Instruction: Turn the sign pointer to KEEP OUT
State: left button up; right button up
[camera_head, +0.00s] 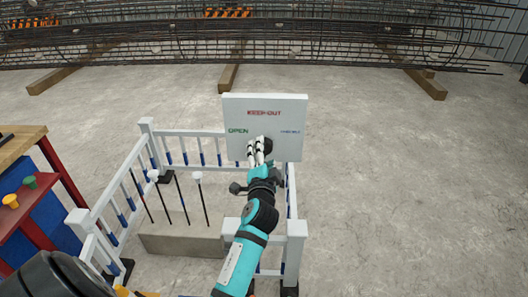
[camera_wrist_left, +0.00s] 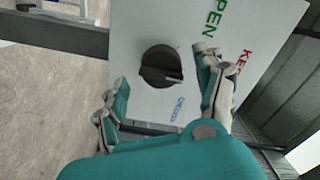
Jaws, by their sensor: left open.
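The sign board (camera_head: 285,103) is white and stands upright at the fence. It reads KEEP OUT at the top, OPEN at the left and small blue words at the right. The black round pointer knob (camera_wrist_left: 153,60) sits on the board, partly hidden by the gripper in the head view. In the wrist view its pale mark faces right and slightly down, between KEEP OUT and the blue words. My left gripper (camera_head: 258,150) is open in front of the board. In the wrist view its fingers (camera_wrist_left: 160,70) are spread on either side of the knob; contact is not clear.
A white fence (camera_head: 190,133) surrounds a concrete block (camera_head: 180,238) and several thin rods with white caps. A wooden-topped bench (camera_head: 22,140) stands at the left. A rebar cage (camera_head: 300,45) on timber beams lies behind. The floor at the right is clear.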

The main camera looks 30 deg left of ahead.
pick_arm(q)
jog(key=v, duration=0.5)
jog(key=shift+s+d, duration=0.2)
jog(key=shift+s, duration=0.1)
jog(key=d+f+m+g+h, duration=0.1)
jog(key=d+f+g+h, duration=0.2)
jog(key=f, duration=0.9)
jog(key=d+f+h, duration=0.3)
jog(key=d+f, duration=0.2)
jog(key=f, duration=0.7)
jog(key=s+d+f+g+h, duration=0.1)
jog(key=s+d+f+g, duration=0.1)
jog(key=s+f, duration=0.45)
jog(key=s+d+f+g+h, duration=0.15)
jog(key=s+f, duration=0.25)
jog(key=f, duration=0.6)
jog(key=s+d+f+n+g, duration=0.2)
jog(key=s+f+g, duration=0.2)
jog(key=s+f, duration=0.95)
jog(key=s+a+f+n+g, duration=0.1)
jog(key=s+f+g, duration=0.1)
jog(key=s, duration=0.9)
jog(key=s+a+f+n+g, duration=0.1)
jog(key=s+a+f+g, duration=0.1)
jog(key=s, duration=0.9)
jog(key=shift+a+f+h, duration=0.2)
jog(key=shift+f+h, duration=0.15)
jog(key=shift+f, duration=0.5)
